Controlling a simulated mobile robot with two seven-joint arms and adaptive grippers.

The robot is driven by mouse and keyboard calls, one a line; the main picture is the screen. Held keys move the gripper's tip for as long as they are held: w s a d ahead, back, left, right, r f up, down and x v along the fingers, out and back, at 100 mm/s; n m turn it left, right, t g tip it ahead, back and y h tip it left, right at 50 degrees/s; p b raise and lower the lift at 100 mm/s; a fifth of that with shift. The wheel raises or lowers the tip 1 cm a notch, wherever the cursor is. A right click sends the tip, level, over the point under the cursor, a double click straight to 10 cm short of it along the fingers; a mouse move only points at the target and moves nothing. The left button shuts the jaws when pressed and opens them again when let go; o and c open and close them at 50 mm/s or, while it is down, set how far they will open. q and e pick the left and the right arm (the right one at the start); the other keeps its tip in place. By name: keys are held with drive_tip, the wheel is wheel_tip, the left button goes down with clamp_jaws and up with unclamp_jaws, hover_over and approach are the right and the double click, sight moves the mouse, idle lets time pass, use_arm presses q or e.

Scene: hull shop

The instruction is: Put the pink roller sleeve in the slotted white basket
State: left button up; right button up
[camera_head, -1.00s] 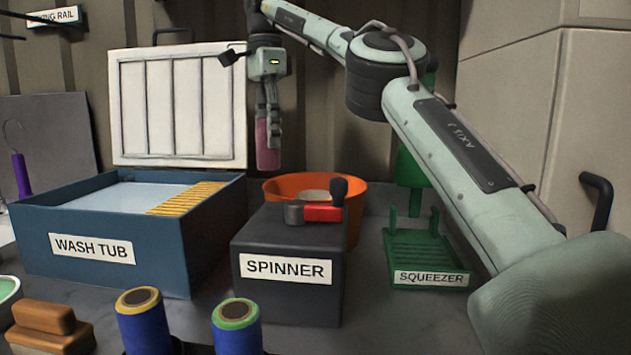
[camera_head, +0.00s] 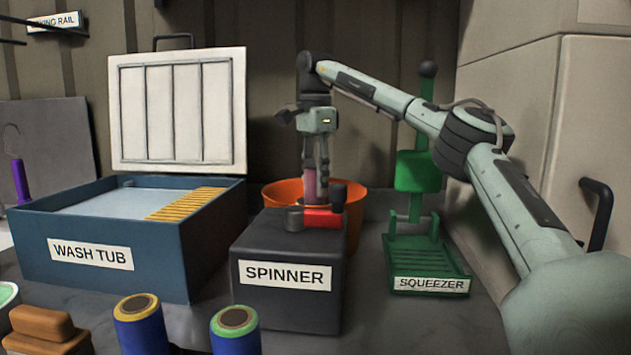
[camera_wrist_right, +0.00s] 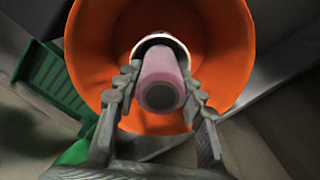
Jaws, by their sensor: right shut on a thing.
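My right gripper (camera_head: 316,172) is shut on the pink roller sleeve (camera_head: 310,186) and holds it upright at the orange bucket (camera_head: 351,205), behind the spinner's top. In the right wrist view, the fingers (camera_wrist_right: 160,88) lie on either side of the sleeve (camera_wrist_right: 162,70). The white basket's rim (camera_wrist_right: 152,40) shows around the sleeve's far end, inside the bucket (camera_wrist_right: 90,45). I cannot tell how far the sleeve's lower end has gone into the basket. In the head view the basket is hidden behind the gripper and crank. My left gripper is out of view.
The dark spinner box (camera_head: 287,300) with a red crank (camera_head: 322,218) stands in front of the bucket. The blue wash tub (camera_head: 95,275) is at left, the green squeezer (camera_head: 428,263) at right. Blue rollers (camera_head: 140,330) stand at the front.

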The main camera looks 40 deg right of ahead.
drive_tip(key=shift+f, duration=0.6)
drive_tip(key=o, duration=1.1)
wheel_tip(320, 180, up, 10)
drive_tip(key=shift+r, duration=0.2)
drive_tip(key=shift+a+r, duration=0.1)
drive_tip(key=shift+r, duration=1.35)
